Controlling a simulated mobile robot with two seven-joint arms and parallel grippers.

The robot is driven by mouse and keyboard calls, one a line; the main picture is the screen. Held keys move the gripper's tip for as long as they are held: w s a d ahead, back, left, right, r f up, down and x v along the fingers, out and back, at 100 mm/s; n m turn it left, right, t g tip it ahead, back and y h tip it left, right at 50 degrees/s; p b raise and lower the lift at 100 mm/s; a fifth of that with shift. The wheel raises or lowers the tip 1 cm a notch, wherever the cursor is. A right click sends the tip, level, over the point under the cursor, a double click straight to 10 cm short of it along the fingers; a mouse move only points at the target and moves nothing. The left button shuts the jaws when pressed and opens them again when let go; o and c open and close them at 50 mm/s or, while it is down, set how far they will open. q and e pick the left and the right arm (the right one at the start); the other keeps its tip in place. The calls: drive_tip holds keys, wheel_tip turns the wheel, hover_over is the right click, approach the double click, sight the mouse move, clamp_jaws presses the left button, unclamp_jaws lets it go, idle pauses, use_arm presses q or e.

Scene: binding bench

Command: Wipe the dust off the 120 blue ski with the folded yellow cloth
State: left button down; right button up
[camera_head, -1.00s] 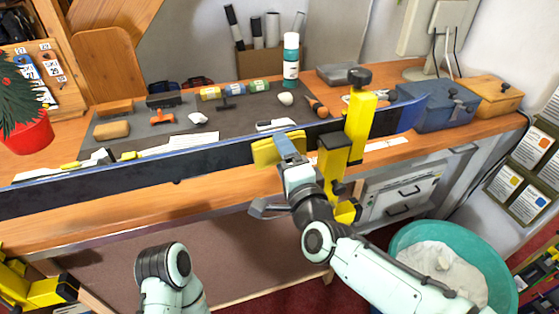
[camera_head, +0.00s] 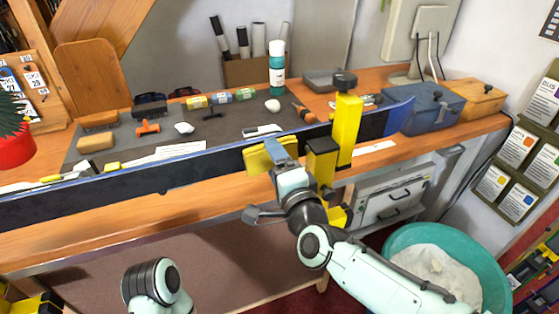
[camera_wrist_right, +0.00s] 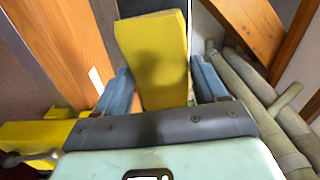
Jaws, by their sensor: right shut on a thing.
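The ski (camera_head: 120,190) stands on edge along the front of the bench, its long dark face toward me and its tip (camera_head: 385,121) blue at the right. I cannot make out dust or a number on it. My right gripper (camera_head: 283,150) is shut on the folded yellow cloth (camera_head: 257,158), which is at the ski's dark face, left of the yellow clamp. I cannot tell if it touches. In the right wrist view the yellow cloth (camera_wrist_right: 155,65) stands between the blue-grey fingers of the gripper (camera_wrist_right: 160,95). My left gripper is out of view.
A yellow clamp (camera_head: 348,125) rises at the ski near its tip. A grey mat (camera_head: 240,122) behind holds small tools and several jars. A teal bin (camera_head: 400,236) is below right.

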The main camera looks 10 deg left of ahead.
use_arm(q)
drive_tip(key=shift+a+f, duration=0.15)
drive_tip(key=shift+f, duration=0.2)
use_arm(e)
drive_tip(key=shift+f, duration=0.1)
